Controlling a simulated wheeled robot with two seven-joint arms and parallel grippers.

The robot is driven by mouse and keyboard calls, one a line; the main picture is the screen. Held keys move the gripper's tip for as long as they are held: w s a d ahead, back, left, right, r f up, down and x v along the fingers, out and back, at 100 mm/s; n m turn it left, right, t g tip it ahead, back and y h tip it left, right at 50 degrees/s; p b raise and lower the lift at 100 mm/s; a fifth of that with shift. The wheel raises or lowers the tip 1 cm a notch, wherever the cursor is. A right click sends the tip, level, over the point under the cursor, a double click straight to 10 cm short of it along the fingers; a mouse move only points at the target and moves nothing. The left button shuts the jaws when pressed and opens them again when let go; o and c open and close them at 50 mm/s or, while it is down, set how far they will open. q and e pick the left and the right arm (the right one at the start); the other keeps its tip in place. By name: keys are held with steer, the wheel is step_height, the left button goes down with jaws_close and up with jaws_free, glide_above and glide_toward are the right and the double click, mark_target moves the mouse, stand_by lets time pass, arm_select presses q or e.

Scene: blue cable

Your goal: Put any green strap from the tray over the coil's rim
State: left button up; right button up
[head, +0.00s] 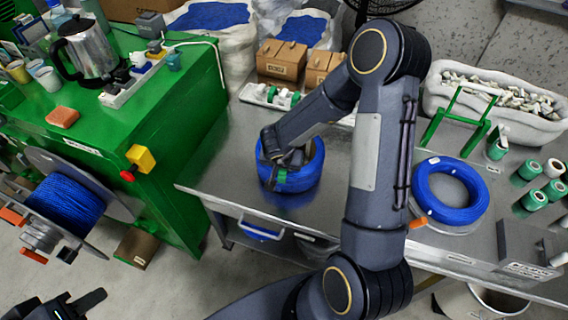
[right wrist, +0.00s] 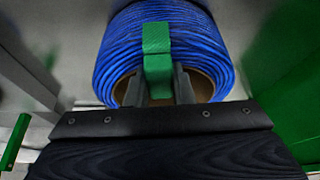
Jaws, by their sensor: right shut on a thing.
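The upright blue coil (head: 310,172) sits on the steel table and fills the top of the right wrist view (right wrist: 110,60). My right gripper (head: 284,160) is at the coil's near side, and its fingers also show in the right wrist view (right wrist: 160,85). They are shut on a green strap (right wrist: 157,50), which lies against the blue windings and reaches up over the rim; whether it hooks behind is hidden. The white tray (head: 250,97) holds more green straps behind the coil. My left gripper (head: 68,307) is open and empty at the lower left, off the table.
A second blue coil (head: 450,192) lies flat at the right. Cardboard boxes (head: 282,60) stand behind the tray. A green cabinet (head: 150,110) is at the left. Green rolls (head: 530,170) and a grey box (head: 525,245) are at the right. My right arm hides the table's middle.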

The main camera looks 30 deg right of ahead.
steer(key=o, duration=1.2)
steer(key=shift+c, duration=0.2)
step_height(320, 180, up, 7)
steer(key=p, duration=0.9)
